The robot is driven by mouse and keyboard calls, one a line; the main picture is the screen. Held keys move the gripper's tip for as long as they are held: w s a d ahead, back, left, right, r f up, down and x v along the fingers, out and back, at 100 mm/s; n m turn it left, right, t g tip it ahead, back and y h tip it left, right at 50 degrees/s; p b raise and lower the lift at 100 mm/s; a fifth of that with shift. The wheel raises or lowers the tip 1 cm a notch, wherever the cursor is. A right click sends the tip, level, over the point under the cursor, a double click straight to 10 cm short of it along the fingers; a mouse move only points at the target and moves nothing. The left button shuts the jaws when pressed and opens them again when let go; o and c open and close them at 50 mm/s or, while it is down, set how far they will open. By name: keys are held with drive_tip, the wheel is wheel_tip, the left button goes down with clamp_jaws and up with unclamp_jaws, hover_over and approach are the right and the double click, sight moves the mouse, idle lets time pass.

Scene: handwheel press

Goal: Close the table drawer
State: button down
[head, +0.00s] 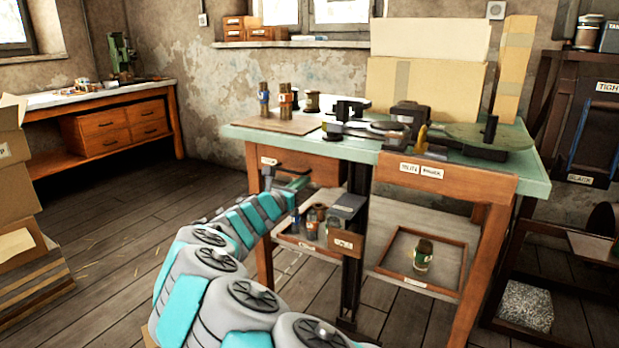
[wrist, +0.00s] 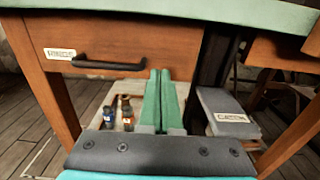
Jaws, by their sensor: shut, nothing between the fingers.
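The table drawer's wooden front (head: 315,167) is under the left part of the green tabletop (head: 232,130). In the wrist view the drawer front (wrist: 125,38) carries a small white label at its left and a black bar handle (wrist: 108,65). The front looks about level with the table edge; I cannot tell whether a small gap remains. My gripper is shut and empty, its green fingers (wrist: 160,78) together at the drawer front, just right of the handle's right end. Whether they touch the wood is unclear. In the head view my arm partly hides the drawer's lower area.
Below are a shelf with small bottles (wrist: 127,112), a grey-topped box (wrist: 228,110) and a tray with one jar (head: 423,255). A dark post (wrist: 212,65) stands right of the drawer. Cardboard boxes (head: 20,220) stand at left; the floor between is clear.

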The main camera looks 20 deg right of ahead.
drive_tip(key=v, duration=0.7)
drive_tip(key=s+d+r+m+g, duration=0.1)
drive_tip(key=s+d+m+g, duration=0.25)
drive_tip(key=s+m, duration=0.2)
drive_tip(key=s+d+r+m+g, duration=0.1)
drive_tip(key=s+d+m+g, duration=0.1)
drive_tip(key=s+d+m, duration=0.4)
drive_tip(key=s+f+m+g+y, duration=0.3)
drive_tip(key=s+m, duration=0.2)
drive_tip(key=s, duration=0.6)
drive_tip(key=s+a+f+m+g+y, duration=0.2)
drive_tip(key=s+a+f+m+y, duration=0.2)
drive_tip(key=s+a, duration=0.7)
drive_tip(key=s+a+f+m+g+y, duration=0.2)
drive_tip(key=s+a+f+m+y, duration=0.2)
drive_tip(key=s, duration=1.1)
drive_tip(key=a+f+y, duration=0.3)
drive_tip(key=a+f, duration=0.2)
drive_tip(key=a, duration=0.2)
drive_tip(key=shift+s+m+y, duration=0.3)
drive_tip(key=shift+s+m, duration=0.05)
drive_tip(key=shift+a, duration=0.1)
